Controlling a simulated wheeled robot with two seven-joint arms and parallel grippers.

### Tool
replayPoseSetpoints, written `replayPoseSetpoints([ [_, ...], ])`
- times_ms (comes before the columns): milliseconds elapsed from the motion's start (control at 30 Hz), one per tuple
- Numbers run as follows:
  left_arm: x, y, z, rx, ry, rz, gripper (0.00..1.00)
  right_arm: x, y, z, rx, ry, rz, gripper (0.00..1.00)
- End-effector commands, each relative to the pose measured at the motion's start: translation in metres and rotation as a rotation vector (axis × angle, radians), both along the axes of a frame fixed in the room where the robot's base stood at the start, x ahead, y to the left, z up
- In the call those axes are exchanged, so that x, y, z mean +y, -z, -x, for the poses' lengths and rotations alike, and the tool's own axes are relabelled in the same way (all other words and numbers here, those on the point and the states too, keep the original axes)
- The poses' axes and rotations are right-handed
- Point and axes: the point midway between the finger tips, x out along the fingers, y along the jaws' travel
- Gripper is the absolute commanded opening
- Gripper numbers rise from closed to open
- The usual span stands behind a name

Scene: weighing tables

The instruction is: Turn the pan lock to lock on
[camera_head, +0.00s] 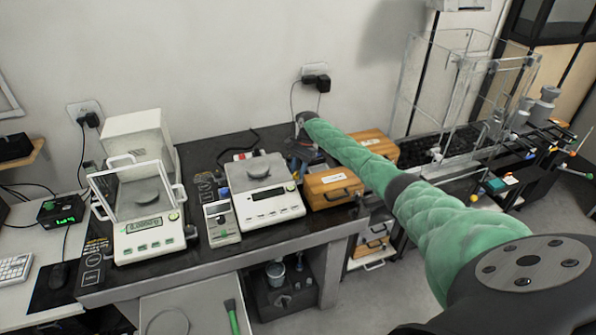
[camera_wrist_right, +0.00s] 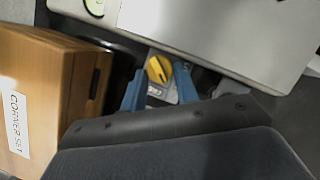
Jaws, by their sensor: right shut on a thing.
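The pan lock is a yellow knob (camera_wrist_right: 158,68) on a small grey base with a pale label, in the right wrist view. My right gripper (camera_wrist_right: 160,76) has its two blue fingers on either side of the knob and is shut on it. The fingers partly hide the base, and the knob's setting cannot be read. In the head view my right gripper (camera_head: 294,164) reaches down between the middle balance (camera_head: 268,203) and a wooden box; the knob cannot be made out there. My left gripper is not in view.
The wooden box (camera_head: 331,187), labelled corner set in the right wrist view (camera_wrist_right: 28,105), stands close beside the gripper. The middle balance's casing (camera_wrist_right: 225,35) is close on the other side. A draft-shield balance (camera_head: 150,232) stands further left. My green-sleeved right arm crosses the right side.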

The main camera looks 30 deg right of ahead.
Motion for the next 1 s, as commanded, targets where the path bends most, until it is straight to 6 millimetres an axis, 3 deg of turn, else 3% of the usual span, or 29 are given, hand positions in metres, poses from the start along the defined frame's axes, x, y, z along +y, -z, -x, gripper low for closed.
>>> replayPoseSetpoints([
  [367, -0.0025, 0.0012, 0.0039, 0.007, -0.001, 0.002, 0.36, -0.0008, -0.0013, -0.0007, -0.002, -0.005, 0.000, 0.07],
  [400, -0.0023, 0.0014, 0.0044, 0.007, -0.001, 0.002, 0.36, -0.0008, -0.0013, -0.0007, -0.002, -0.004, 0.000, 0.34],
  [500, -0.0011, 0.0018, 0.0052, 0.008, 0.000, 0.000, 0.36, -0.0007, -0.0011, -0.0007, -0.002, -0.004, 0.000, 0.52],
  [1000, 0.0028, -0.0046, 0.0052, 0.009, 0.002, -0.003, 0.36, -0.0007, -0.0089, -0.0014, -0.003, -0.005, -0.002, 0.52],
])
